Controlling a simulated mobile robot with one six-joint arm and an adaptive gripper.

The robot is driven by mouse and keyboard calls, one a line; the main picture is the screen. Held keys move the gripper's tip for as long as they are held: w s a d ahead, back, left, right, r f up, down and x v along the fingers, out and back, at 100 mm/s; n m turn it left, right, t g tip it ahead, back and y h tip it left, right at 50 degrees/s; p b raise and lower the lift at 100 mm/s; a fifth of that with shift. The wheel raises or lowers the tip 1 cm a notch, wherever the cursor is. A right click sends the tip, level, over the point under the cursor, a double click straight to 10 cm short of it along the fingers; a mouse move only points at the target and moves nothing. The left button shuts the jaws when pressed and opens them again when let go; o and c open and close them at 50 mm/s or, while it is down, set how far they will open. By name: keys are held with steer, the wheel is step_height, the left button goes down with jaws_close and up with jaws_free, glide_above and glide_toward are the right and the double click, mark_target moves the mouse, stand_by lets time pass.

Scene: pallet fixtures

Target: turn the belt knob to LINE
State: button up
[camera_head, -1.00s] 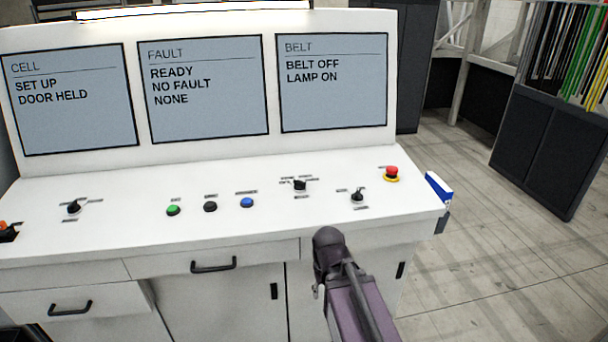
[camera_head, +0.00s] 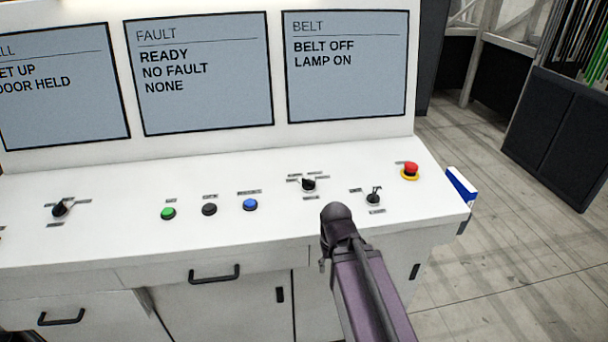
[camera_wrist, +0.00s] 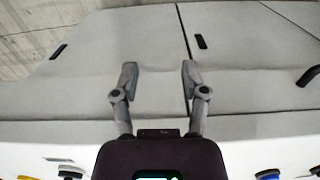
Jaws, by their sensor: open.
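The white console (camera_head: 120,245) carries three black knobs: a left knob (camera_head: 60,208), a middle knob (camera_head: 308,184) with several labels around it, and a right knob (camera_head: 373,198) near the red stop button. The knob labels are too small to read, so I cannot tell which is the belt knob. The belt screen (camera_head: 346,66) reads BELT OFF, LAMP ON. In the wrist view my gripper (camera_wrist: 160,78) is open and empty, its fingers apart in front of the cabinet front. A black knob (camera_wrist: 70,172) shows at that view's lower left, apart from the fingers.
A red stop button (camera_head: 410,170) with a yellow ring sits at the console's right end. Green (camera_head: 168,213), black (camera_head: 209,209) and blue (camera_head: 250,204) buttons lie left of the middle knob. A drawer handle (camera_head: 214,274) projects from the front. Open floor (camera_head: 510,250) lies at right.

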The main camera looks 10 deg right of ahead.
steer(key=shift+w+a, duration=0.25)
steer(key=shift+w, duration=0.05)
steer(key=shift+w, duration=0.1)
step_height(320, 180, up, 22)
steer(key=n+p, duration=0.9)
steer(key=p, duration=1.3)
glide_above(309, 180)
steer(key=shift+w, duration=0.2)
steer(key=shift+f, duration=0.1)
step_height(309, 180, down, 14)
steer(key=b, duration=1.3)
steer(key=shift+r+b, duration=0.2)
steer(key=shift+b, duration=0.2)
